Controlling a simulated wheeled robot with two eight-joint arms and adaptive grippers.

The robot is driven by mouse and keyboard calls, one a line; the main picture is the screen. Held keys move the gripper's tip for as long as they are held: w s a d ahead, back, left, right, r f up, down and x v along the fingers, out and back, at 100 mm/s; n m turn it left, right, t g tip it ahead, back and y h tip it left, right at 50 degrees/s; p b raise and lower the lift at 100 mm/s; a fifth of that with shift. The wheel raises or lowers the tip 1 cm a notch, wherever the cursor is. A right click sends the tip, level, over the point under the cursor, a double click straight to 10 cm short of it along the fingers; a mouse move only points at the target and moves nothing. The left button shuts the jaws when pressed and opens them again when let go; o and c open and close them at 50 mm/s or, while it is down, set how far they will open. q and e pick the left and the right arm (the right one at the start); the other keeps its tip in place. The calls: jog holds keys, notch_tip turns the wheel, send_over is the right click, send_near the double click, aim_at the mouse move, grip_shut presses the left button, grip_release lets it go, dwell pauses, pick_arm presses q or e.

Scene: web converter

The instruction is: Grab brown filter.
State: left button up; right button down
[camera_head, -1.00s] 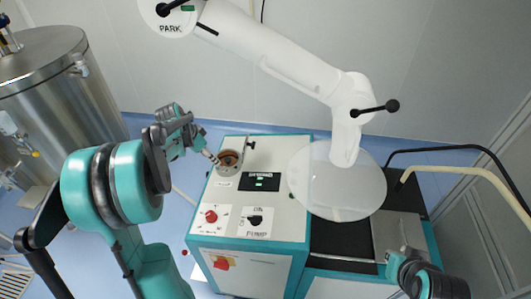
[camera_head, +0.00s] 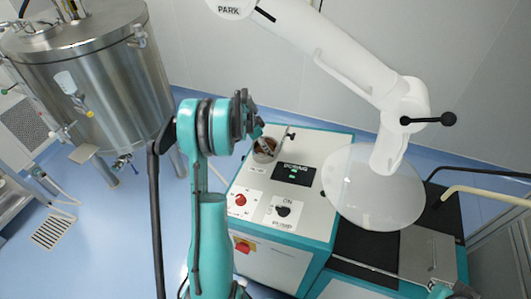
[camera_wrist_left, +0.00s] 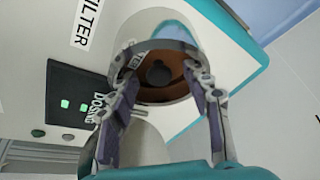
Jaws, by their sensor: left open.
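The brown filter (camera_head: 265,147) sits inside a round metal holder on top of the white and teal machine. In the left wrist view the filter (camera_wrist_left: 178,77) shows as a brown cup with a dark round centre inside the grey ring. My left gripper (camera_wrist_left: 160,82) is open, its two fingers at opposite sides of the ring, with nothing gripped. I cannot tell whether the fingers touch it. In the head view my left wrist partly hides the holder. My right gripper (camera_head: 442,290) is at the bottom right edge, cut off; its jaws are unclear.
The machine top carries a dosing display (camera_head: 293,173), a red button (camera_head: 241,200) and a black knob (camera_head: 283,211). A large steel tank (camera_head: 95,75) stands left. A white arm with a translucent disc (camera_head: 373,187) is to the right. Floor is clear between tank and machine.

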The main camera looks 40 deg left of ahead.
pick_arm(q)
grip_shut()
